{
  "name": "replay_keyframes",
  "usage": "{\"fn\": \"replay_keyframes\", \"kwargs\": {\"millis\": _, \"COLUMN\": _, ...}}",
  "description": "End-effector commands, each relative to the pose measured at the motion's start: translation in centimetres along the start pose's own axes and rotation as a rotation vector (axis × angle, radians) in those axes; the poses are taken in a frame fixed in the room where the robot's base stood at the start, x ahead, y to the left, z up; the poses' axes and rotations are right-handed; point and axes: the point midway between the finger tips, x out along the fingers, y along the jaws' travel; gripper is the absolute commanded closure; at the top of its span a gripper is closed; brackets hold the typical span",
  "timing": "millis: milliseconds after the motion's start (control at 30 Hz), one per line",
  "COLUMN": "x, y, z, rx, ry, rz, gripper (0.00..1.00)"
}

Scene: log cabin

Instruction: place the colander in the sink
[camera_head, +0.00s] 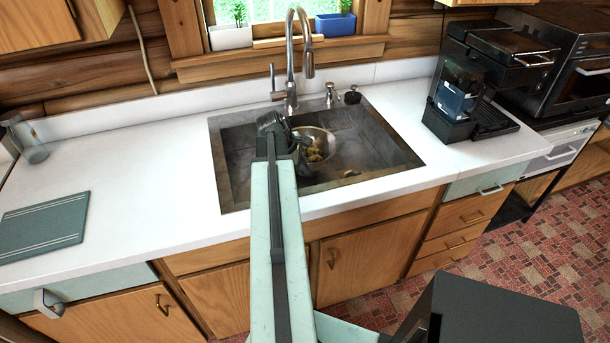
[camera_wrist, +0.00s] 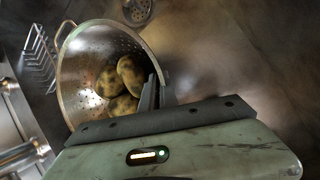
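The metal colander (camera_head: 325,137) is inside the sink (camera_head: 390,150), with several potatoes (camera_head: 314,155) in it. In the wrist view the colander (camera_wrist: 85,60) shows its perforated wall, a wire handle at left, and the potatoes (camera_wrist: 122,85). My gripper (camera_head: 298,138) reaches down into the sink at the colander's near-left side. In the wrist view its dark fingers (camera_wrist: 155,93) are close together at the colander's rim, with the rim between them. The colander's underside is hidden, so I cannot tell whether it touches the sink floor.
A tall faucet (camera_head: 290,60) rises behind the sink, with a soap dispenser (camera_head: 330,94) beside it. A coffee machine (camera_head: 465,95) stands on the right counter. A green board (camera_head: 45,226) and a glass jar (camera_head: 28,142) are at left. The left counter between is clear.

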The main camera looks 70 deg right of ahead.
Motion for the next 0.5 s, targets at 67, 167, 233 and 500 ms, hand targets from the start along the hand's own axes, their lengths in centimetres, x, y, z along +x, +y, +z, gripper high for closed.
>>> {"fn": "replay_keyframes", "kwargs": {"millis": 67, "x": 1.73, "y": -0.56, "z": -0.72, "rx": 0.0, "ry": -0.001, "rz": 0.001, "gripper": 1.0}}
{"fn": "replay_keyframes", "kwargs": {"millis": 167, "x": 1.65, "y": -0.54, "z": -0.7, "rx": 0.0, "ry": -0.001, "rz": 0.001, "gripper": 1.0}}
{"fn": "replay_keyframes", "kwargs": {"millis": 233, "x": 1.45, "y": -0.47, "z": -0.62, "rx": 0.0, "ry": 0.0, "rz": 0.001, "gripper": 1.0}}
{"fn": "replay_keyframes", "kwargs": {"millis": 500, "x": 1.66, "y": -0.58, "z": -0.76, "rx": -0.001, "ry": 0.0, "rz": 0.0, "gripper": 0.83}}
